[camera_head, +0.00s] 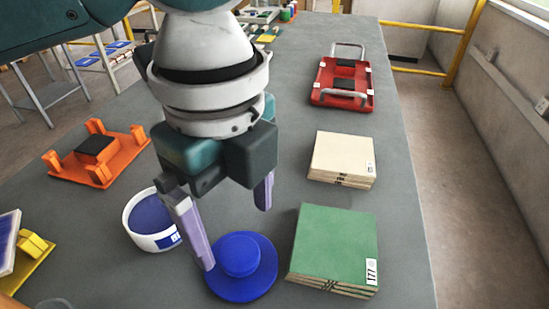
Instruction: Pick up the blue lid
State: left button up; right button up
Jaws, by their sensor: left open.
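The blue lid (252,279) is a round disc with a raised round knob on top, lying flat on the grey table at the front middle. My left gripper (238,230) is open above the lid, pointing down. Its left finger overlaps the lid's left edge in the view, and its right finger is above and behind the lid's right side. I cannot tell whether either finger touches the lid. Nothing is between the fingers. My right gripper is not in view.
A white round container (140,238) with blue inside stands left of the lid. Green tiles (335,240) stand close on the right, cream tiles (342,155) behind them. A red carrier (327,98) is farther back. An orange fixture (122,165) and a yellow piece (32,250) are left.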

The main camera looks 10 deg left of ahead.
aim_at(239, 253)
pick_arm(q)
notch_tip(239, 253, down, 6)
jog(key=shift+s+a+r+b, duration=0.1)
jog(key=shift+s+r+b, duration=0.05)
jog(key=shift+b, duration=0.25)
jog(key=c, duration=1.4)
jog(key=shift+r, duration=0.2)
